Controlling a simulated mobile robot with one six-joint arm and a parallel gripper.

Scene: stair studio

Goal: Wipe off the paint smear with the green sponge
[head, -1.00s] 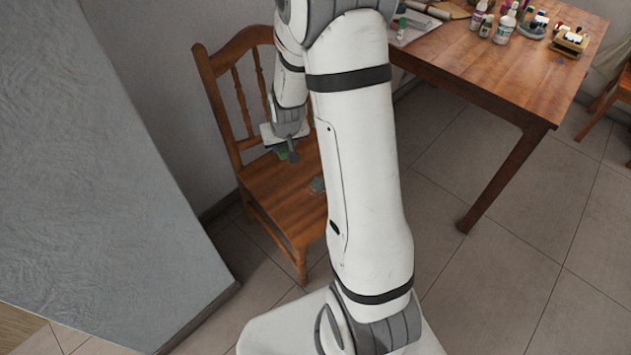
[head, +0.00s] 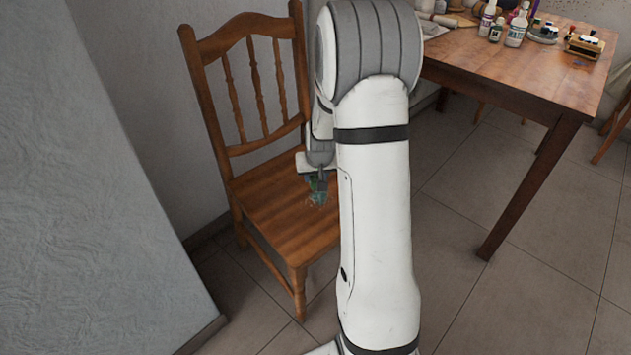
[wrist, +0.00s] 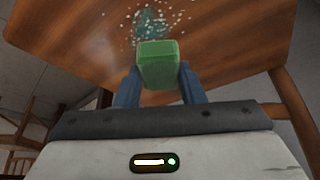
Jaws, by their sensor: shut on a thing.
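The green sponge (wrist: 159,66) is held between the blue-grey fingers of my gripper (wrist: 158,84) in the wrist view. In the head view my gripper (head: 316,184) is over the wooden chair seat (head: 268,210), with a bit of green showing at its fingers. The paint smear (wrist: 150,24) is a teal patch with pale specks on the seat, just beyond the sponge in the wrist view. It also shows in the head view (head: 317,199), just below the gripper. I cannot tell whether the sponge touches the seat.
The chair's slatted back (head: 245,85) rises behind the seat. A wooden table (head: 520,75) stands at the right with bottles (head: 515,30) and a small paint rack (head: 584,45) on it. A grey wall block (head: 90,200) fills the left. The tiled floor at lower right is clear.

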